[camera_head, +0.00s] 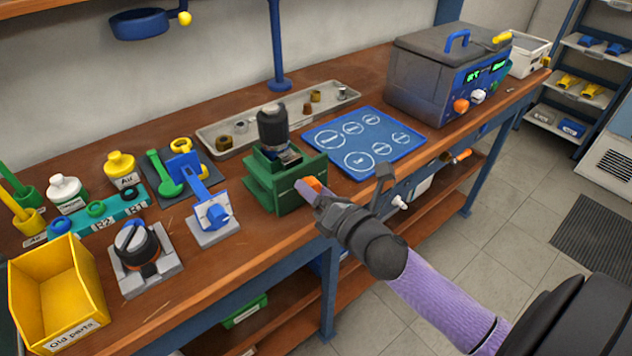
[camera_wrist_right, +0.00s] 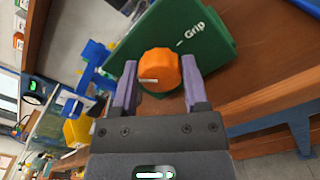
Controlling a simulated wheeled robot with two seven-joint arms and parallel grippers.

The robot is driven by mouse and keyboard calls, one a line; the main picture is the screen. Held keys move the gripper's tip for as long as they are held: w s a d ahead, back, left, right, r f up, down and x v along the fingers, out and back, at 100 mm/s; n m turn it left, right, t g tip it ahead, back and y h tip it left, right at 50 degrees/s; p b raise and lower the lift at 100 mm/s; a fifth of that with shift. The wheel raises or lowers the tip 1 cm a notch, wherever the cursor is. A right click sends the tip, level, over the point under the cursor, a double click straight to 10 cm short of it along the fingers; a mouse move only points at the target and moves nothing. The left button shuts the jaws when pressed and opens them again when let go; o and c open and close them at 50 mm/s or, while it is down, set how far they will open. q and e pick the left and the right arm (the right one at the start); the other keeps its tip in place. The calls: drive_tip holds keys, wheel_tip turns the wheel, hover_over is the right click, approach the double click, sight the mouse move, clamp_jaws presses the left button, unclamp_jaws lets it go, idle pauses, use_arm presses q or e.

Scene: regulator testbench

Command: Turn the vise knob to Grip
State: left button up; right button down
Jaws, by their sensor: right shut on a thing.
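The green vise (camera_head: 262,190) stands at the front edge of the wooden bench, with a dark cylindrical part (camera_head: 272,126) upright in its top. Its orange knob (camera_head: 313,183) is on the front face. My right gripper (camera_head: 318,194) reaches it from the front right. In the right wrist view the fingers stand on both sides of the orange knob (camera_wrist_right: 160,70) and are shut on it. The knob's white line points left in that view. The "Grip" label (camera_wrist_right: 196,30) with its dash is up and right of the knob, apart from that line. My left gripper is not in view.
A blue mat (camera_head: 363,140) with white circles lies right of the vise, and a grey tray (camera_head: 225,125) lies behind. A blue clamp fixture (camera_head: 212,212), a rotary switch (camera_head: 140,245) and a yellow bin (camera_head: 55,285) stand left. A grey machine (camera_head: 440,75) stands far right.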

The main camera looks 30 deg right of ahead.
drive_tip(key=shift+r+m+p, duration=0.1)
drive_tip(key=shift+m+p, duration=0.35)
drive_tip(key=shift+m, duration=0.55)
drive_tip(key=shift+m+p, duration=0.5)
drive_tip(key=shift+m, duration=0.4)
drive_tip(key=m+p, duration=0.2)
drive_tip(key=m, duration=0.2)
drive_tip(key=shift+m, duration=0.3)
drive_tip(key=m+p, duration=0.2)
drive_tip(key=m, duration=0.2)
drive_tip(key=m+p, duration=0.1)
drive_tip(key=m, duration=0.3)
drive_tip(key=m+p, duration=0.1)
drive_tip(key=m, duration=0.1)
drive_tip(key=shift+f+m+p, duration=0.25)
drive_tip(key=shift+m+p, duration=0.05)
drive_tip(key=shift+m, duration=0.1)
drive_tip(key=m+p, duration=0.1)
drive_tip(key=m, duration=0.2)
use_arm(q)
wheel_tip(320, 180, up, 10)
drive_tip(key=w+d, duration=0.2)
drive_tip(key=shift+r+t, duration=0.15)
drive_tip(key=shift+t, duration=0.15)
use_arm(e)
drive_tip(key=shift+f+m, duration=0.15)
drive_tip(key=shift+m, duration=1.75)
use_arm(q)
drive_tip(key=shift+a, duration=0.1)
